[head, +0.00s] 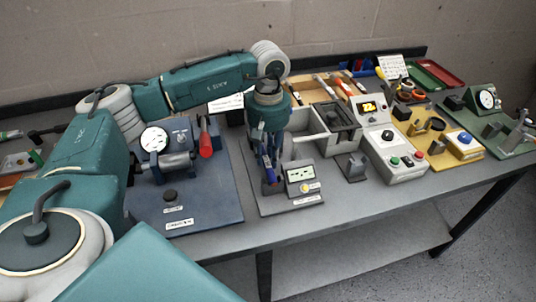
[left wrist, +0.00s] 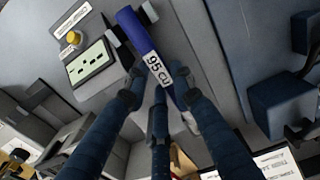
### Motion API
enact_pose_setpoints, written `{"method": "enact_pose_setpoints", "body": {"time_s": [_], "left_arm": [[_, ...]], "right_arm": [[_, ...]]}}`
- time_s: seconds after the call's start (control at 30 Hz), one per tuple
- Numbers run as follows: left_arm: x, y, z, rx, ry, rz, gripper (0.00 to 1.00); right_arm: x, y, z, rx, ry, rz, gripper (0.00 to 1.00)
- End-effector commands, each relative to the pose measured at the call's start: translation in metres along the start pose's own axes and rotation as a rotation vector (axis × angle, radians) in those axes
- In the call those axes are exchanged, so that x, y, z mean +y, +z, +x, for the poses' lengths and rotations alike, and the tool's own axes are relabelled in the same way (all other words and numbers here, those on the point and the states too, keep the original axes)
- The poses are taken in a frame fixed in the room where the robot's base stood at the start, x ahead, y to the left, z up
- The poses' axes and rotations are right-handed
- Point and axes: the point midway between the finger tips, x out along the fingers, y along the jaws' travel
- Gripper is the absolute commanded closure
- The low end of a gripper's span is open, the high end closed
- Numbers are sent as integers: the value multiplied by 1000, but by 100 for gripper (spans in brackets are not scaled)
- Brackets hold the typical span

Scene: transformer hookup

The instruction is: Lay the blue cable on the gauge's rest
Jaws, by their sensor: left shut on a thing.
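My left gripper (head: 268,176) points down over a grey plate and is shut on the blue cable (head: 272,178). In the left wrist view the blue cable (left wrist: 130,30) is a short, thick piece with a white "95 CU" label, held between the fingers (left wrist: 160,88). Beside it is a gauge box (head: 300,173) with a pale green display and a yellow button; it also shows in the left wrist view (left wrist: 88,66). My right gripper is out of view.
Left of the grey plate is a blue plate (head: 205,200) with a dial gauge (head: 155,138) and a red handle (head: 206,146). To the right are a control box (head: 395,160) with buttons, a yellow plate (head: 470,152) and a green plate (head: 508,143). The bench's front edge is close.

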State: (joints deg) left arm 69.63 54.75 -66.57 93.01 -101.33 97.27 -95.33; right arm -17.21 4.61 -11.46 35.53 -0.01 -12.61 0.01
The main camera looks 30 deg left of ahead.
Motion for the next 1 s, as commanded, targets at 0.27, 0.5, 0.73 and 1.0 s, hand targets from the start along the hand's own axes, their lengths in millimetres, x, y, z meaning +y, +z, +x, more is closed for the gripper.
{"method": "enact_pose_setpoints", "body": {"time_s": [0.27, 0.5, 0.73, 1.0], "left_arm": [[0, 0, 0, 0, 0, 0, 54], [0, 0, -1, 0, 0, 0, 54], [0, 0, -17, 1, 0, 0, 54], [0, 0, -39, 1, 1, 0, 54]], "right_arm": [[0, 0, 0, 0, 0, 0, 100], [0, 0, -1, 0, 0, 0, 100], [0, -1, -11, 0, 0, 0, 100], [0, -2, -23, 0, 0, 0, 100]]}}
